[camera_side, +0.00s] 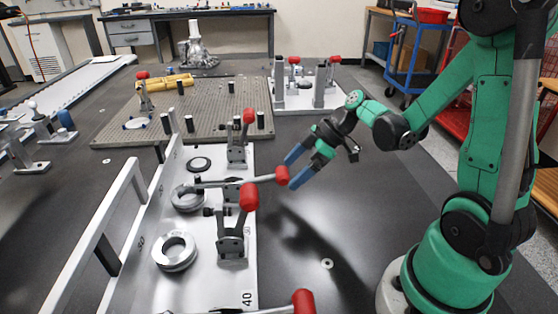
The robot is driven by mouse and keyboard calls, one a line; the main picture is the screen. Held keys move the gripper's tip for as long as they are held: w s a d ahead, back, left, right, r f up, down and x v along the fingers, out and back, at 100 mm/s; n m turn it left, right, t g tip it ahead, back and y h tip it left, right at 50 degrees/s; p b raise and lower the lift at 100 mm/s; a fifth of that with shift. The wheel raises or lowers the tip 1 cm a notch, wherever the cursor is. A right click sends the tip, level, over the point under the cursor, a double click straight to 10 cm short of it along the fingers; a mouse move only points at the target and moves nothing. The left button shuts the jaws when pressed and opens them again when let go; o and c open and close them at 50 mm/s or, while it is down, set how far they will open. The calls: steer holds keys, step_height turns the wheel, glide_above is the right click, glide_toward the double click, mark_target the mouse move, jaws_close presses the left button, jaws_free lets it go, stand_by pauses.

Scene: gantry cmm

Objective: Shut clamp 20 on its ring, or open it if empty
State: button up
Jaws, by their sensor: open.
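A white fixture plate (205,279) carries a row of toggle clamps with red-tipped handles. One clamp's lever lies flat, its red tip (282,176) pointing right; a metal ring (187,198) sits at its left end. Nearer, a clamp (232,245) has its handle upright beside a larger, uncovered ring (174,251). Farther, another upright-handled clamp (237,150) stands near a dark disc (199,164). I read a 40 near the front of the plate; no 20 is legible, so I cannot tell which is clamp 20. My gripper (296,167) is open, its blue fingers at the flat lever's red tip; contact is unclear.
A front lever's red tip (303,301) sticks out past the plate's right edge. A white rail frame (95,235) borders the left. A perforated board (210,105) and more clamps (305,92) stand behind. The dark table right of the plate is mostly clear.

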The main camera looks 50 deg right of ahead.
steer(key=shift+v, duration=1.95)
steer(key=s+a+r+m+t+h, duration=0.1)
steer(key=a+r+m+h, duration=0.3)
steer(key=a+m, duration=0.4)
steer(key=shift+s+a+m+t+h, duration=0.3)
steer(key=shift+s+m+h, duration=0.2)
steer(key=shift+h, duration=0.3)
